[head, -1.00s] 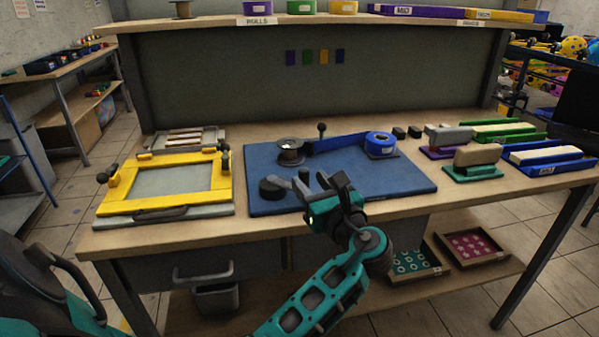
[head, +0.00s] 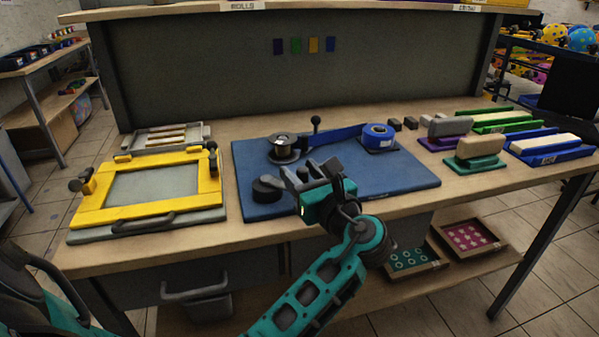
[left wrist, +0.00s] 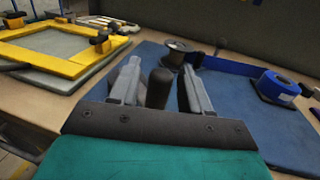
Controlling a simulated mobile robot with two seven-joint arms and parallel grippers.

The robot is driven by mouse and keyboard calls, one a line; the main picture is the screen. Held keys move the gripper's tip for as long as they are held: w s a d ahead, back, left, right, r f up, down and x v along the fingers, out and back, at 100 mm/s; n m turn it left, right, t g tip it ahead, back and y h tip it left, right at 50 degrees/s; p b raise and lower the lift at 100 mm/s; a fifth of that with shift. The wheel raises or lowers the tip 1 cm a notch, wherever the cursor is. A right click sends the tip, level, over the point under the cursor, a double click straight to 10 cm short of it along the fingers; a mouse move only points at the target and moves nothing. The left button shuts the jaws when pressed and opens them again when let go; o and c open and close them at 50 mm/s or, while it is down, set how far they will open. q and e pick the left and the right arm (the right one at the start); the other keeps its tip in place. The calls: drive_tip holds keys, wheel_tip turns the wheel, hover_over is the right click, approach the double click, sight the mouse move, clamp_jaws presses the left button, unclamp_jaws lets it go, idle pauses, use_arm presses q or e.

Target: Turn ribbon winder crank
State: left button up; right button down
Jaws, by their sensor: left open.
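The ribbon winder stands on a blue base (head: 400,184) on the table. It has a metal spool (head: 284,146), a blue ribbon (head: 335,137) running to a blue roll (head: 377,137), and a black-knobbed upright post (head: 316,124) behind the spool. A short black cylinder (head: 267,189) sits at the front left of the base. My left gripper (head: 290,178) is open over the front of the base, beside this cylinder. In the left wrist view a dark upright handle (left wrist: 158,88) shows between its spread fingers (left wrist: 160,66), with gaps on both sides. My right gripper is out of view.
A yellow frame (head: 95,216) lies to the left, with a grey tray (head: 165,139) behind it. Stamp-like blocks (head: 474,158) and coloured trays (head: 550,147) stand to the right. The table front between the base and the right-hand trays is clear.

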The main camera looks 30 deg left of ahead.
use_arm(q)
drive_tip(key=shift+c, duration=0.4)
clamp_jaws()
